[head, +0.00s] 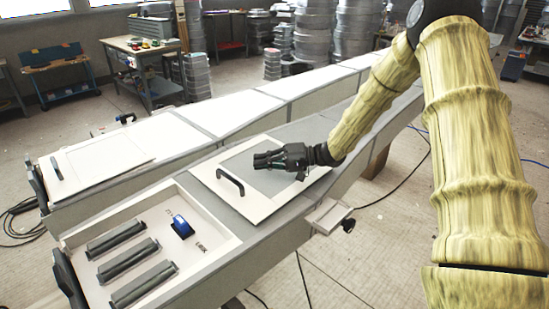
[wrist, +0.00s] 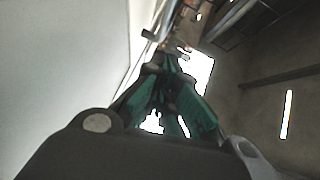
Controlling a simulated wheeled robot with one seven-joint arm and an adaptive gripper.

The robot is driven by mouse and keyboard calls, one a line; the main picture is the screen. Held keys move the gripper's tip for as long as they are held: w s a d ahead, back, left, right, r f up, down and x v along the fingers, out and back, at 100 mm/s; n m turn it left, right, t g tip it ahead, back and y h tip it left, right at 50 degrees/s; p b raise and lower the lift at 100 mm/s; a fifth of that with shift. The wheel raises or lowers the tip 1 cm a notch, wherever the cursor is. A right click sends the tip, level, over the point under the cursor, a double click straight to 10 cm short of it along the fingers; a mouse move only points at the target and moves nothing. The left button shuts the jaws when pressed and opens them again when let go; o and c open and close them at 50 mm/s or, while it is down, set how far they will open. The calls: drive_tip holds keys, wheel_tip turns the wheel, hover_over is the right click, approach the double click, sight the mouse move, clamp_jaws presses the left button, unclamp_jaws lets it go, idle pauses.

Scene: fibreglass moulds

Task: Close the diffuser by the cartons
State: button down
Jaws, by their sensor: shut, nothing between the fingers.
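My gripper (head: 262,160) is dark and shut, with nothing held. In the head view it is over a white-framed panel with a grey middle (head: 262,208), just beyond and right of the panel's black bar handle (head: 231,183). I cannot tell how high it is above the panel. In the wrist view the teal fingers (wrist: 168,68) come together. I cannot tell for sure which part is the diffuser; this panel lies flat on the long grey-white mould. No cartons can be made out clearly.
A recess (head: 215,240) at the mould's near end holds three grey rollers and a blue item (head: 181,226). A second mould with a white panel (head: 100,158) lies to the left. A small tray (head: 328,216) juts from the right side. Workbenches and stacked rolls stand behind.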

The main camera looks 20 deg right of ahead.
sight(242, 181)
drive_tip(key=w+a, duration=0.1)
drive_tip(key=w+a+f, duration=0.1)
drive_tip(key=shift+w+a+f, duration=0.1)
drive_tip(key=shift+w+a, duration=0.15)
drive_tip(key=shift+a, duration=0.15)
drive_tip(key=s+a, duration=0.1)
drive_tip(key=s+a+p, duration=0.1)
drive_tip(key=shift+s+a+r, duration=0.2)
drive_tip(key=shift+a, duration=0.1)
drive_tip(key=shift+w+a+f+p, duration=0.25)
drive_tip(key=shift+a+f+p, duration=0.05)
drive_tip(key=shift+a+f, duration=0.2)
drive_tip(key=shift+s+r, duration=0.2)
drive_tip(key=shift+a+f, duration=0.1)
drive_tip(key=shift+a, duration=0.1)
drive_tip(key=s+a, duration=0.4)
drive_tip(key=a, duration=0.8)
drive_tip(key=s+a, duration=0.5)
drive_tip(key=a, duration=0.7)
drive_tip(key=s+a, duration=0.4)
drive_tip(key=a, duration=0.8)
drive_tip(key=shift+s+a, duration=0.2)
drive_tip(key=shift+a, duration=0.1)
drive_tip(key=shift+s+a, duration=0.25)
drive_tip(key=shift+a, duration=0.35)
